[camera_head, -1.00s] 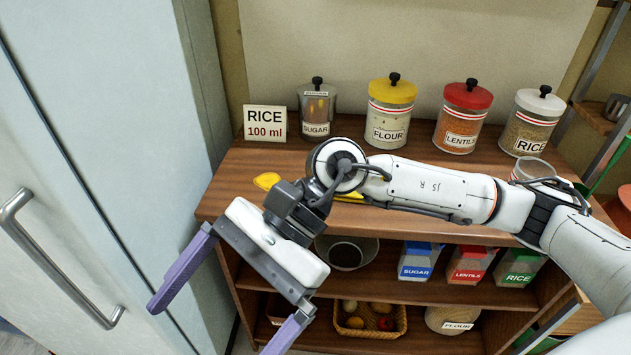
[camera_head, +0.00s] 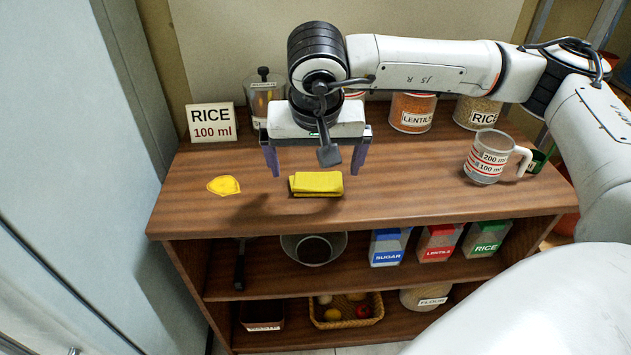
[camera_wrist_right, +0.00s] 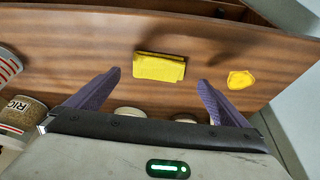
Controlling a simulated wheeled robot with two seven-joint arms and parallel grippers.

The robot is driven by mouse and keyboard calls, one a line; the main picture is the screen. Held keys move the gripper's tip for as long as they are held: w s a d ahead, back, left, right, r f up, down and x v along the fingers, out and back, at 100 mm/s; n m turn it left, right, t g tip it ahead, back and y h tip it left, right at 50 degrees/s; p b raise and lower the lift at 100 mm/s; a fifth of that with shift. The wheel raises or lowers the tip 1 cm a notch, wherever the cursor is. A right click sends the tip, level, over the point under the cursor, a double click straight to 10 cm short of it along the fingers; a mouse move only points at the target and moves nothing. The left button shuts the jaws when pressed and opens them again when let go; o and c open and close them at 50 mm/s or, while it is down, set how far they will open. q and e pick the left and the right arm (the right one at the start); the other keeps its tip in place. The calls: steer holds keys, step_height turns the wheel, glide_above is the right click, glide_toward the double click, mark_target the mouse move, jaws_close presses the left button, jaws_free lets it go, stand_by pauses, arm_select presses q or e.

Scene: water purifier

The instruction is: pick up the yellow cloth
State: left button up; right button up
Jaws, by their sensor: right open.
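The yellow cloth (camera_head: 317,184) lies folded in a small rectangle on the wooden shelf top, near its front edge. It also shows in the right wrist view (camera_wrist_right: 159,67), beyond the fingertips and between their lines. My right gripper (camera_head: 316,172) is open and empty, its two purple fingers spread wide and pointing down just behind and above the cloth. It does not touch the cloth as far as I can see. In the right wrist view my right gripper (camera_wrist_right: 158,78) shows both fingers apart. My left gripper is not in view.
A flat yellow piece (camera_head: 224,186) lies left of the cloth. A measuring cup (camera_head: 483,160) stands at the right. A RICE 100 ml sign (camera_head: 211,122) and jars line the back, partly hidden by my arm. Lower shelves hold a bowl (camera_head: 314,248), boxes and a basket (camera_head: 345,310).

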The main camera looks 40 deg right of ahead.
mark_target(316, 179)
steer(key=x, duration=0.5)
steer(key=shift+s+d+f, duration=0.1)
steer(key=shift+c, duration=0.4)
steer(key=c, duration=0.9)
